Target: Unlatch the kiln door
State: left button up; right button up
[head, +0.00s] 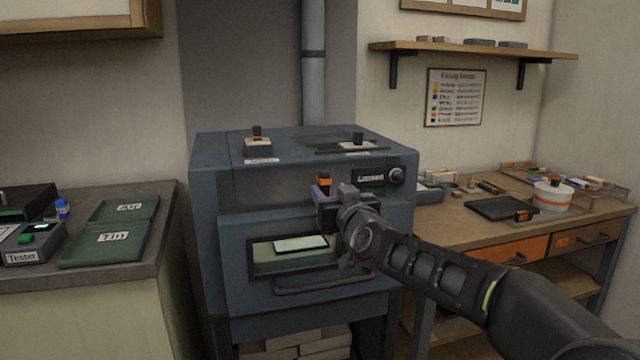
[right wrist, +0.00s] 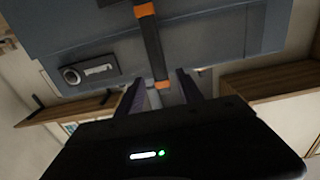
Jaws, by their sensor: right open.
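The blue-grey kiln (head: 220,190) stands in the middle, with its door (head: 235,290) shut. A display (head: 370,179) with a round knob, above the door, appears to read "Locked". A black latch bar with orange bands (head: 324,182) shows at the top of the door; it also shows in the right wrist view (right wrist: 150,42). My right gripper (head: 334,192) is at the latch, mostly hiding it in the head view. In the right wrist view its fingers (right wrist: 160,88) are open, with the latch's orange end between or just beyond them; contact cannot be told.
A door handle (head: 335,284) runs below the window, behind which a pale pane (head: 300,243) lies. A bench (head: 450,225) with a dark tray (head: 500,208) and white pot (head: 552,196) is at right.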

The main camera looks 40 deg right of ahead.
jog(key=b+x, duration=0.1)
jog(key=x, duration=0.6)
jog(key=shift+w+b, duration=0.2)
jog(key=shift+b, duration=0.15)
jog(key=shift+c, duration=0.3)
grip_shut()
dwell(0.8)
